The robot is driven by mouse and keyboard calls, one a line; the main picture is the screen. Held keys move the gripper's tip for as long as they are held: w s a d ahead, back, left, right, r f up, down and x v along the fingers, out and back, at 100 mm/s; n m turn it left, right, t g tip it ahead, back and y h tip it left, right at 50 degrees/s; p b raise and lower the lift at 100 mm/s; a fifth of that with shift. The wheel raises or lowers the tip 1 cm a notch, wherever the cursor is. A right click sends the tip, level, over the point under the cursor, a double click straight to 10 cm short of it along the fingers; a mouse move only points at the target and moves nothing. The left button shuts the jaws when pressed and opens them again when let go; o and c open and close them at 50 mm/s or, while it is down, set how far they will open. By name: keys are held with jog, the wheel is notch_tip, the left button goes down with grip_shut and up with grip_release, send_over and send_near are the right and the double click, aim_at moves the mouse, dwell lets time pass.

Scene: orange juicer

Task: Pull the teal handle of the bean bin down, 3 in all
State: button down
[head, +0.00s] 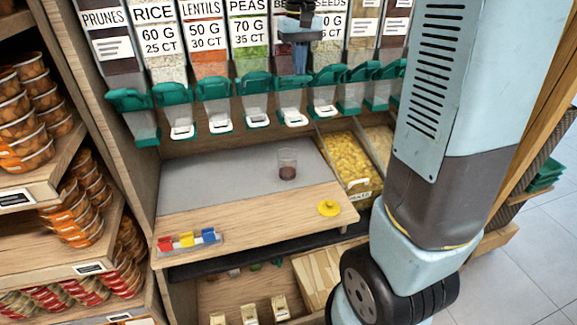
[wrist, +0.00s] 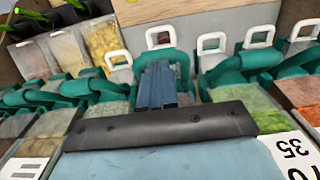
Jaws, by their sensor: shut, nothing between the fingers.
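The bean bin, its label partly hidden by my arm so only "BE" shows, has a teal handle (head: 290,83) in the row of bin handles, with a white-framed outlet below it. My gripper (head: 300,66) points down in front of this bin, its fingers shut and empty, just above or at the handle. In the wrist view, which is upside down, my fingers (wrist: 157,80) lie over the teal handle (wrist: 165,57); I cannot tell whether they touch. A clear cup (head: 287,165) with dark contents stands on the counter below.
Neighbouring bins for peas (head: 253,84) and seeds (head: 326,76) have similar teal handles close by on both sides. A yellow round piece (head: 328,208) and a rack of coloured clips (head: 188,240) lie on the wooden board. A yellow-filled crate (head: 350,160) stands right.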

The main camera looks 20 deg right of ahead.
jog(key=shift+s+f, duration=0.2)
jog(key=shift+f, duration=0.65)
jog(key=shift+s+f, duration=0.15)
jog(key=shift+f, duration=0.65)
jog(key=shift+r, duration=0.1)
notch_tip(320, 180, up, 6)
jog(key=w, duration=0.1)
jog(key=shift+r, duration=0.15)
jog(key=shift+f, duration=0.2)
dwell(0.6)
